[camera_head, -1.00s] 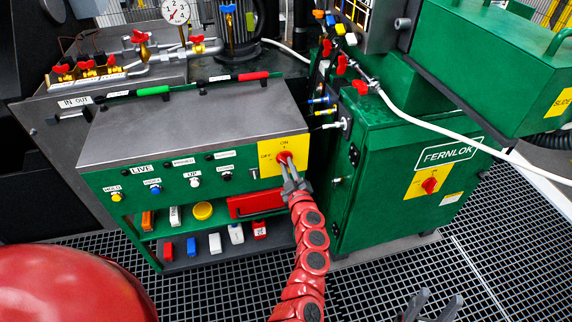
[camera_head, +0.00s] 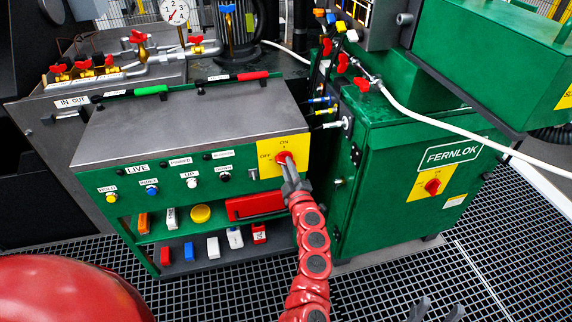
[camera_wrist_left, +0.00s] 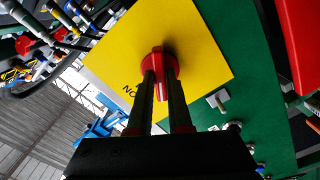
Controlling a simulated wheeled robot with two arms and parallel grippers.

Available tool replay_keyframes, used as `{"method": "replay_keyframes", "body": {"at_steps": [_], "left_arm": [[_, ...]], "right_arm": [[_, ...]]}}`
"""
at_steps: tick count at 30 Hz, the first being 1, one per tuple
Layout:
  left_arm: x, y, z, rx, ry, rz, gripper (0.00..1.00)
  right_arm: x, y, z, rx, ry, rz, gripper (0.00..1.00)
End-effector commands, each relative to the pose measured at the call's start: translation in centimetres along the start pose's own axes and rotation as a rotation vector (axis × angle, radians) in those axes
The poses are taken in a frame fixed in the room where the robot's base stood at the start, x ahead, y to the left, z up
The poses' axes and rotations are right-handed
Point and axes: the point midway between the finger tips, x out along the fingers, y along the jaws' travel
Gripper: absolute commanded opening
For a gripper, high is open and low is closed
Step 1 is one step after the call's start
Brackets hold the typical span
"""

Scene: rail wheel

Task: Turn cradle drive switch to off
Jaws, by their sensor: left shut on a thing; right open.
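The cradle drive switch is a red rotary knob (camera_head: 283,158) on a yellow plate (camera_head: 266,172) marked ON at the top and OFF at the left, at the right end of the green console's front. My left gripper (camera_head: 286,170) is shut on the knob. In the left wrist view, its two fingers lie on either side of the red knob (camera_wrist_left: 160,62), which shows a pale line. The fingers hide part of the knob, and I cannot tell exactly which mark it points to. My right gripper (camera_head: 436,312) is open and empty at the bottom edge, partly cut off.
A green FERNLOK cabinet (camera_head: 385,190) with another red switch (camera_head: 432,187) stands to the right. A white hose (camera_head: 450,130) crosses above it. Console buttons (camera_head: 152,190) and shelves with coloured blocks (camera_head: 188,250) lie left of the knob. Grating floor (camera_head: 380,290) is in front.

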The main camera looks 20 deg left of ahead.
Motion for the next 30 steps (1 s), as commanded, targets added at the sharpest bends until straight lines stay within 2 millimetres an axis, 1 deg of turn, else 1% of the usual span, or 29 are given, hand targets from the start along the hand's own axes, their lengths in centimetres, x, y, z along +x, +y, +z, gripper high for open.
{"method": "replay_keyframes", "body": {"at_steps": [1, 9, 14, 23, 30], "left_arm": [[-0.1, -0.4, 0.3, -0.026, -0.001, -0.002, 0.00], [-0.1, -0.4, 0.2, -0.171, -0.001, -0.002, 0.00], [-0.1, -0.2, 0.2, -0.212, -0.002, -0.003, 0.00], [-0.1, -0.1, 0.1, -0.216, -0.002, -0.003, 0.00], [-0.1, -0.4, 0.3, -0.314, -0.001, -0.003, 0.00]], "right_arm": [[-0.7, 0.0, 0.1, 0.000, 0.000, 0.000, 0.50], [-2.1, -0.1, 0.4, 0.000, 0.000, 0.000, 0.50], [-2.4, -0.1, 0.4, 0.000, 0.000, 0.000, 0.50], [-2.4, -0.1, 0.4, 0.000, 0.000, 0.000, 0.50], [-3.8, -0.2, 0.6, 0.000, 0.000, 0.000, 0.50]]}}
